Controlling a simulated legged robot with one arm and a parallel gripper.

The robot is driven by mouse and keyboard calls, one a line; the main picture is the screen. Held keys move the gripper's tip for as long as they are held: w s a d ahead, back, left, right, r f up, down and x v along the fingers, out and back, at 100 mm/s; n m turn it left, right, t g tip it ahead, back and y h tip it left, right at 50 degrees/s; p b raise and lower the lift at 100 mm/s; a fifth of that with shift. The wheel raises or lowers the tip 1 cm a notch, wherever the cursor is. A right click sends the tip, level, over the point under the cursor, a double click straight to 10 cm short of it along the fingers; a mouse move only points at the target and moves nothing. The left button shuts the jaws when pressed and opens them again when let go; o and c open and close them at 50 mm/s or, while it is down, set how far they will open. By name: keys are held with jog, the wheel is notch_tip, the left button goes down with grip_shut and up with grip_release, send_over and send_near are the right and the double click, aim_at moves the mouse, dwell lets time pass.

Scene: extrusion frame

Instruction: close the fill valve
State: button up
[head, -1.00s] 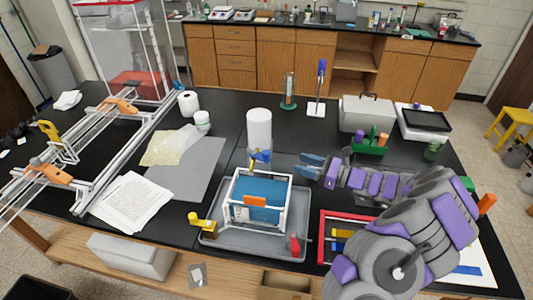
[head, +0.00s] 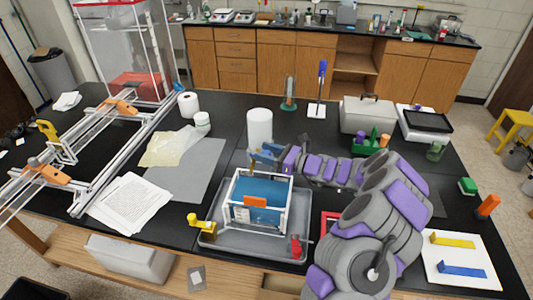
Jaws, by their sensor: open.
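A small clear-walled tank of blue liquid (head: 262,190) in a white frame stands in a grey tray (head: 212,236). An orange label (head: 255,202) is on its front. A yellow valve (head: 199,222) is at the tray's left and a red valve (head: 297,246) at its front right. A white cylinder (head: 259,127) stands behind the tank. The blue valve there is hidden by or blends with the fingers. I cannot tell whether they touch it.
Papers (head: 128,204) and a grey mat (head: 190,178) lie left of the tray. An aluminium rail frame (head: 84,160) fills the table's left. A green rack (head: 368,143), a grey case (head: 368,115) and a white board (head: 462,262) are to the right.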

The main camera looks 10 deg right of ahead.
jog(key=c, duration=0.9)
jog(key=shift+c, duration=0.2)
jog(key=shift+w+d+p, duration=0.1)
jog(key=shift+d+p, duration=0.05)
jog(key=shift+p, duration=0.3)
jog(key=shift+w+r+n+g+p, duration=0.1)
jog(key=shift+n+g+p, duration=0.2)
jog(key=shift+g+p, duration=0.1)
jog(key=n+g+y+p, duration=0.1)
jog(key=w+n+g+y, duration=0.1)
jog(key=g, duration=0.1)
jog(key=d+n+g+p, duration=0.1)
jog(key=g, duration=0.1)
jog(key=shift+w+n+y+p, duration=0.15)
jog(key=shift+n+y+p, duration=0.15)
jog(key=shift+n+y, duration=0.1)
jog(key=shift+g, duration=0.4)
